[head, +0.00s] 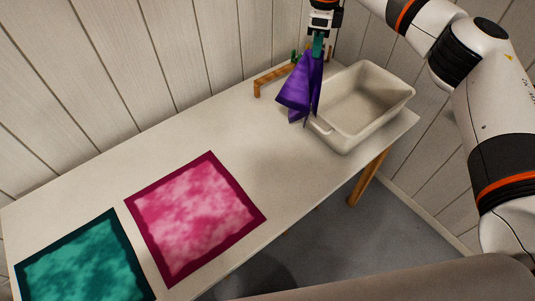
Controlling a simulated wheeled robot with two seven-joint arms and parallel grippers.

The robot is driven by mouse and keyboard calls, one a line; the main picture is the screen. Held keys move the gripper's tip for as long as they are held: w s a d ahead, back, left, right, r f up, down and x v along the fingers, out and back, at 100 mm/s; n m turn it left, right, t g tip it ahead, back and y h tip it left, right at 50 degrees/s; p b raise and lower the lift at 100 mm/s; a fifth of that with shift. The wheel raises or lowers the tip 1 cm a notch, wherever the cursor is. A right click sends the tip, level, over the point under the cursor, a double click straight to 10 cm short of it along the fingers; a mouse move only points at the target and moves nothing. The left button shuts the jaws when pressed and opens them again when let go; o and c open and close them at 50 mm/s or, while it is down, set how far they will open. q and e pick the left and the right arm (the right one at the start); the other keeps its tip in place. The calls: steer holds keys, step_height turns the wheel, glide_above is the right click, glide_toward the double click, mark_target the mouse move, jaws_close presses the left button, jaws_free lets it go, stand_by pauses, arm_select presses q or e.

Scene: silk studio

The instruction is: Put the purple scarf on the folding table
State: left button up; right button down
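The purple scarf (298,88) hangs in folds from my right gripper (318,48) at the back right of the folding table (95,185). The gripper is shut on the scarf's upper part, and its fingertips are partly hidden by the cloth. The scarf hangs just left of the cream basin; I cannot tell whether its lower tip touches the table. My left gripper is not in view.
The cream basin (345,133) stands at the table's right end. A wooden rack (273,77) stands behind the scarf. A pink scarf (195,215) and a teal scarf (85,265) lie flat at left. The table's middle is clear. Panelled walls stand behind.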

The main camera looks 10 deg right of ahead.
steer(key=w+d+n, duration=0.2)
steer(key=d+n, duration=0.1)
steer(key=d, duration=0.2)
steer(key=s+a+f, duration=0.4)
steer(key=a+f, duration=0.5)
steer(key=a, duration=0.1)
steer(key=s+a+f, duration=0.5)
steer(key=a+f, duration=0.5)
steer(key=a, duration=0.1)
steer(key=s+a+f, duration=0.4)
steer(key=a+f, duration=0.6)
steer(key=shift+s+a, duration=0.3)
steer(key=shift+s, duration=0.05)
steer(key=c, duration=1.2)
jaws_free()
steer(key=shift+r, duration=0.1)
